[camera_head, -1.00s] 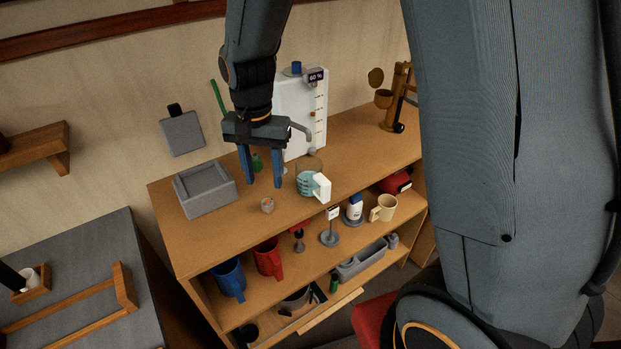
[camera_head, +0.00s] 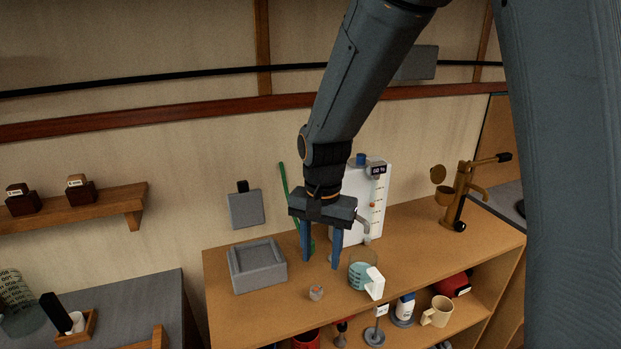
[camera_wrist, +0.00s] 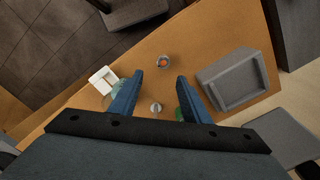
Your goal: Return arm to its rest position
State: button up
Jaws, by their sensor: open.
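My gripper (camera_head: 320,257) hangs pointing down above the wooden shelf top (camera_head: 225,310), its two blue fingers apart with nothing between them. In the wrist view my gripper (camera_wrist: 153,88) shows the same two spread fingers over the shelf top. A glass mug with a white handle (camera_head: 366,280) stands just right of the fingers in the head view. A small grey cup with something orange in it (camera_head: 316,293) stands in front of them; it also shows in the wrist view (camera_wrist: 163,62).
A grey tray (camera_head: 258,268) is left of my gripper. A white dispenser with a display (camera_head: 370,205) stands behind it, and a brown lever press (camera_head: 459,200) is at the right.

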jog(key=s+d+r+n+t, duration=0.2)
jog(key=s+d+n, duration=0.3)
jog(key=s+d, duration=0.5)
notch_tip(320, 180, down, 13)
jog(key=w+d+b, duration=0.2)
jog(key=b, duration=0.9)
jog(key=shift+w+f+g+b, duration=0.15)
jog(key=shift+w+g+b, duration=0.15)
jog(key=shift+w+g, duration=0.1)
jog(key=shift+c, duration=0.3)
